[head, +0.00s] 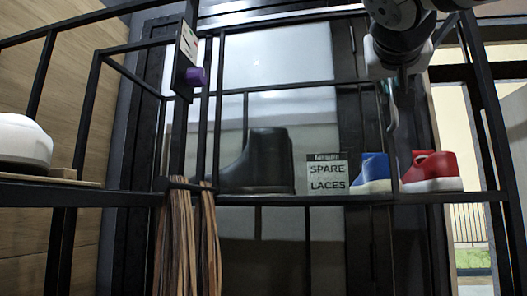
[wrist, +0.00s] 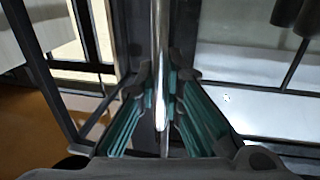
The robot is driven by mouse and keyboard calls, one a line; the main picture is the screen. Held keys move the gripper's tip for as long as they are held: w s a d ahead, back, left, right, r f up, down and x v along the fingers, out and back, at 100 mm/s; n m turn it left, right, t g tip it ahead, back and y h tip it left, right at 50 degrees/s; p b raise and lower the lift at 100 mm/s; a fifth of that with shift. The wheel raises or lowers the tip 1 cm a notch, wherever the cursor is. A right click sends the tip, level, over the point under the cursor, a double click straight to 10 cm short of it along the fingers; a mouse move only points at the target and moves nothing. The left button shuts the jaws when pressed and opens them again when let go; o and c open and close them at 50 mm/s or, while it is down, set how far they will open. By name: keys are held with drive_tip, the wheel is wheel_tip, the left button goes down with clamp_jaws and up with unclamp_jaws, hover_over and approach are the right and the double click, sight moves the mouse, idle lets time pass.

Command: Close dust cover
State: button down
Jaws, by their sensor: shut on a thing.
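My gripper (wrist: 161,88) shows in the wrist view with its teal-padded fingers on both sides of a slim, shiny metal bar (wrist: 161,30). It is shut on this bar, which runs up and down the picture. In the head view my gripper (head: 398,72) is at the upper right, above the red and blue shoes and by the rack's right end. A thin grey piece (head: 392,112) hangs below it there. I cannot tell for sure which part is the dust cover, or whether the bar belongs to it.
A black metal rack (head: 260,199) holds a dark boot (head: 262,165), a "SPARE LACES" sign (head: 328,174), a blue shoe (head: 372,172) and a red shoe (head: 432,172). Brown laces (head: 180,245) hang at left. A white shoe (head: 22,140) sits far left. Rack posts stand close to my gripper.

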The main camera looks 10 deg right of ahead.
drive_tip(key=s+d+p, duration=0.1)
drive_tip(key=s+d, duration=0.1)
drive_tip(key=d, duration=0.4)
drive_tip(key=s+d+p, duration=0.1)
drive_tip(key=s+d, duration=0.1)
drive_tip(key=d, duration=0.5)
drive_tip(key=s+d+p, duration=0.2)
drive_tip(key=d, duration=0.5)
drive_tip(key=shift+s+d, duration=0.1)
drive_tip(key=shift+s, duration=0.2)
drive_tip(key=c, duration=1.7)
unclamp_jaws()
drive_tip(key=shift+d, duration=0.2)
drive_tip(key=shift+a, duration=0.1)
drive_tip(key=shift+s, duration=0.1)
drive_tip(key=v, duration=1.2)
